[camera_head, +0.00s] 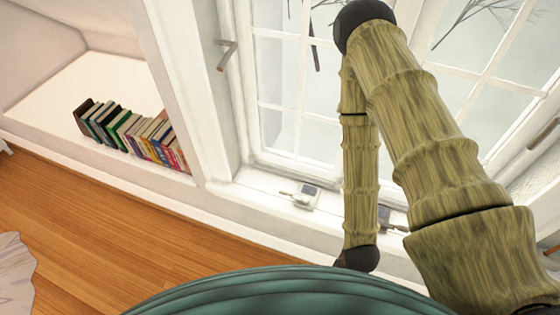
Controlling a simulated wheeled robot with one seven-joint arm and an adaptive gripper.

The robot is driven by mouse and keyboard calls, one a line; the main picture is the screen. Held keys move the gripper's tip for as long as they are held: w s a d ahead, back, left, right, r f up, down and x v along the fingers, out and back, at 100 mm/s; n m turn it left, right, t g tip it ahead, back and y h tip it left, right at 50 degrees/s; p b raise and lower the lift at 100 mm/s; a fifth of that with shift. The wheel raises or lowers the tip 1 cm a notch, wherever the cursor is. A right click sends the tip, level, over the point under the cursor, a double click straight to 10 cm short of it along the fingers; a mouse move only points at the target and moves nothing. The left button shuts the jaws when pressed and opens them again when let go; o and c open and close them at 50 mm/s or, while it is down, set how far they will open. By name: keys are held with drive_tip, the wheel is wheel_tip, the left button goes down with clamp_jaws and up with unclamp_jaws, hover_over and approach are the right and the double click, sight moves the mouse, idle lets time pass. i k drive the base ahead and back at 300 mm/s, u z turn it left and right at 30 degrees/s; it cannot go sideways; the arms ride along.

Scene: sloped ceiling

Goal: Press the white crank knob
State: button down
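A small white crank (305,195) sits on the window sill at the middle of the view, with a thin arm and a small knob (286,193) pointing left. A second crank (393,214) sits on the sill farther right, partly hidden behind my arm. The picture does not show which crank the task names. My arm rises at the right, bends at the top and comes down to a dark joint just right of the first crank. My gripper is not visible beyond that joint.
Tall white windows (282,95) stand behind the sill, with latch handles (227,56) on the frames. A row of books (132,135) stands in a white niche at the left. Wood floor (95,215) is clear at the left, beside a pale draped thing (15,275).

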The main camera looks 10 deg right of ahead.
sight(282, 191)
drive_tip(key=u, duration=2.2)
drive_tip(key=k, duration=0.8)
drive_tip(key=z, duration=1.4)
drive_tip(key=i, duration=0.5)
drive_tip(key=z, duration=0.05)
